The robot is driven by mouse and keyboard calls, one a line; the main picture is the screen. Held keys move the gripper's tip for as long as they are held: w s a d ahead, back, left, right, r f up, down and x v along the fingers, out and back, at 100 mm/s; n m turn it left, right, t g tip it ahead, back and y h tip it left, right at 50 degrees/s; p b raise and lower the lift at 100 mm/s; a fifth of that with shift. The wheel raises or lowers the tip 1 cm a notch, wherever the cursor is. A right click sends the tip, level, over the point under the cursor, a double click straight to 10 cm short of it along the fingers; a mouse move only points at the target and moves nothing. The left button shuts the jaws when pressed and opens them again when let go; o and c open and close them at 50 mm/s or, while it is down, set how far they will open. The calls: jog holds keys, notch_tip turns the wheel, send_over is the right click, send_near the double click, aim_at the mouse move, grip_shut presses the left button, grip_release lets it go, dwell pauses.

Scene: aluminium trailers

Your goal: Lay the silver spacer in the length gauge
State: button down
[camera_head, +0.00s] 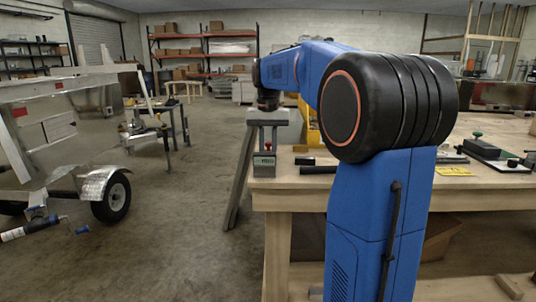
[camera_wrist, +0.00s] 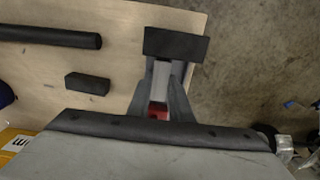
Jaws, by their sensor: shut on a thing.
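My gripper (camera_head: 265,136) points down over the left end of the wooden bench. In the wrist view its two dark tapered fingers (camera_wrist: 160,92) are shut on a pale silver piece, which I take for the silver spacer (camera_wrist: 161,74). A red part (camera_wrist: 158,112) shows between the fingers, nearer my palm. A grey block with a small labelled face (camera_head: 265,165), possibly the length gauge, stands directly below my gripper, with a red part (camera_head: 267,146) above it. A dark block (camera_wrist: 175,42) lies just beyond the spacer. Whether spacer and gauge touch is unclear.
A black bar (camera_wrist: 45,37) and a small black block (camera_wrist: 88,82) lie on the bench (camera_wrist: 120,55) beside my gripper. The bench edge is close, with concrete floor (camera_wrist: 245,70) beyond. A green-knobbed fixture (camera_head: 485,148) and yellow label (camera_head: 455,171) are farther right.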

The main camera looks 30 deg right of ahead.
aim_at(268, 157)
jog(key=shift+f, duration=0.1)
jog(key=c, duration=1.6)
grip_release()
notch_tip(268, 157, up, 12)
jog(key=shift+r, duration=0.1)
jog(key=s+a+f+n+t, duration=0.1)
jog(key=s+a+f+n, duration=0.1)
jog(key=s+a+f, duration=0.5)
jog(key=s+a+f+n+t, duration=0.15)
jog(key=s+a+f, duration=0.25)
jog(key=s, duration=0.5)
jog(key=s+a+f+n, duration=0.1)
jog(key=s+f, duration=0.3)
jog(key=f, duration=0.2)
jog(key=s+a+f+n+t, duration=0.1)
jog(key=s+a+f, duration=0.1)
jog(key=s+f, duration=0.3)
jog(key=s+a+f+n+t, duration=0.1)
jog(key=s+f, duration=0.4)
jog(key=f, duration=0.2)
jog(key=shift+s+a+f, duration=0.1)
jog(key=shift+a, duration=0.3)
